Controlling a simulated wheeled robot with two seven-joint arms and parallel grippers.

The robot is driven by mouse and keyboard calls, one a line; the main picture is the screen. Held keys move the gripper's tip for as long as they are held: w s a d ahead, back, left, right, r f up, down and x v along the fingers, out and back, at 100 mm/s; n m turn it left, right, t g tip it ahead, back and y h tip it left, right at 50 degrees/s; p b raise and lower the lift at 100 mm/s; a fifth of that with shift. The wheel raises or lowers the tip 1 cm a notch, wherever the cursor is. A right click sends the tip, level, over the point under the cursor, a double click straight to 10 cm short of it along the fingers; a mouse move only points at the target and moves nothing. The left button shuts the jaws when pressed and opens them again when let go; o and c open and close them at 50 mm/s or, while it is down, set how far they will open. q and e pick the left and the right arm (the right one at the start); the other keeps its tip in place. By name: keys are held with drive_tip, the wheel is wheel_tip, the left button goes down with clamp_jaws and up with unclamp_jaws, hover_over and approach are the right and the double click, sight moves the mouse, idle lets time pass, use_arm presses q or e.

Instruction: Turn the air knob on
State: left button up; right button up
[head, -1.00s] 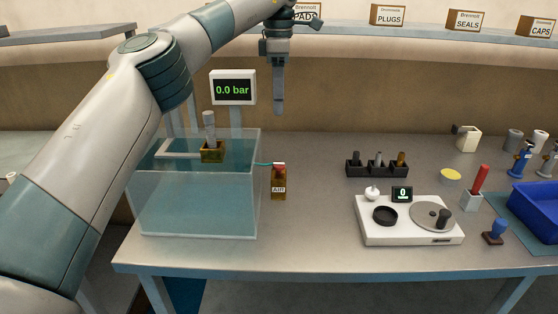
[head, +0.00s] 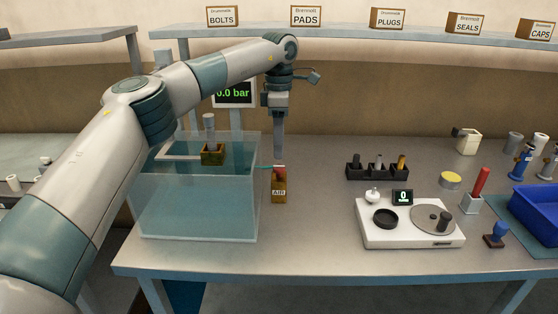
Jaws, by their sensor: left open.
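The air unit is a small brass-coloured block labelled AIR (head: 279,190) with a red knob (head: 280,171) on top. It stands on the table just right of the water tank (head: 197,205). A thin teal hose runs from it toward the tank. My left gripper (head: 279,154) points down just above the red knob, its fingers seen edge-on. Whether the fingertips touch the knob, I cannot tell. The display (head: 234,94) reads 0.0 bar and is partly covered by my arm. My right gripper is not in view.
A brass fixture with a grey cylinder (head: 211,140) sits at the tank top. To the right are a black holder (head: 377,170), a white scale (head: 411,222), a red-handled tool (head: 478,184) and a blue bin (head: 535,208). The table between air unit and scale is clear.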

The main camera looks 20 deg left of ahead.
sight(279, 166)
use_arm(q)
drive_tip(key=shift+f+p, duration=0.3)
drive_tip(key=shift+f, duration=2.75)
drive_tip(key=shift+c, duration=0.7)
drive_tip(key=c, duration=0.9)
